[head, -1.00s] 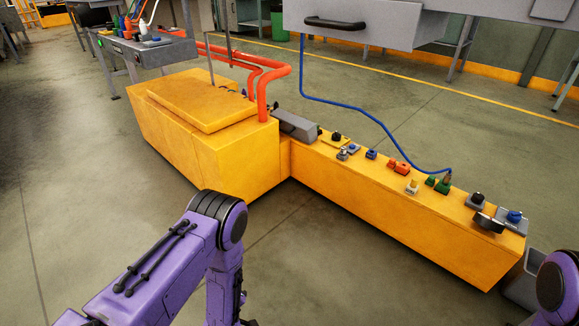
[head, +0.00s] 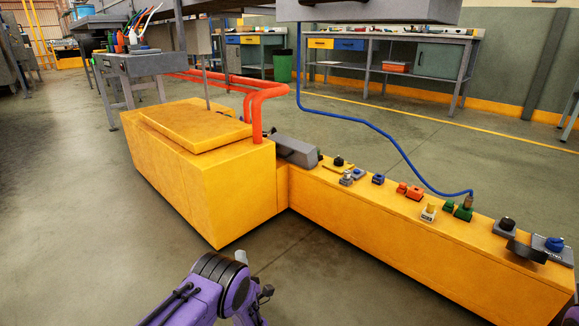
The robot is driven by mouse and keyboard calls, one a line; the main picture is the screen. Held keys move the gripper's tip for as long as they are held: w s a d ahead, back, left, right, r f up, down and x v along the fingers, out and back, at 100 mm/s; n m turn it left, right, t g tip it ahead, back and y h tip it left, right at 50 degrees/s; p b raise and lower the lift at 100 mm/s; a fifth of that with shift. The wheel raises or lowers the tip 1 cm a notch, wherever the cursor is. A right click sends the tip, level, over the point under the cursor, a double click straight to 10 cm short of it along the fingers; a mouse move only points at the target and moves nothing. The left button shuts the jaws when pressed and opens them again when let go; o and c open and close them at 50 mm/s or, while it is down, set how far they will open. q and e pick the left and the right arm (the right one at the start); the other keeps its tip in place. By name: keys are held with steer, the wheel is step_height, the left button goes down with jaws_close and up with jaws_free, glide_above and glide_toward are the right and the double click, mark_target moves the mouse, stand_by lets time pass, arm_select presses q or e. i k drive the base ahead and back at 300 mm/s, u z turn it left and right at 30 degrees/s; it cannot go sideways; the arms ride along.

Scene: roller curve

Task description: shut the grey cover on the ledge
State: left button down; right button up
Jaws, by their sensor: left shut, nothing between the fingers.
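The long yellow ledge (head: 400,262) runs from the middle to the lower right. Near its right end a dark grey curved flap (head: 526,253), which looks like the grey cover, stands out beside a blue button (head: 554,244) on a grey base. The flap is off the button and seems open. My left gripper (head: 266,291) shows small and partly hidden at the bottom, in front of the yellow cabinet. It is shut and empty, well to the left of the flap and apart from it. My right gripper is out of view.
On the ledge stand a black knob (head: 507,224), green (head: 463,212), cream (head: 429,212) and red (head: 415,193) fittings and a grey box (head: 297,151). A blue hose (head: 400,153) and red pipes (head: 272,92) rise behind. The floor in front is clear.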

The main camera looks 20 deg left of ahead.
mark_target(302, 154)
steer(key=i, duration=1.25)
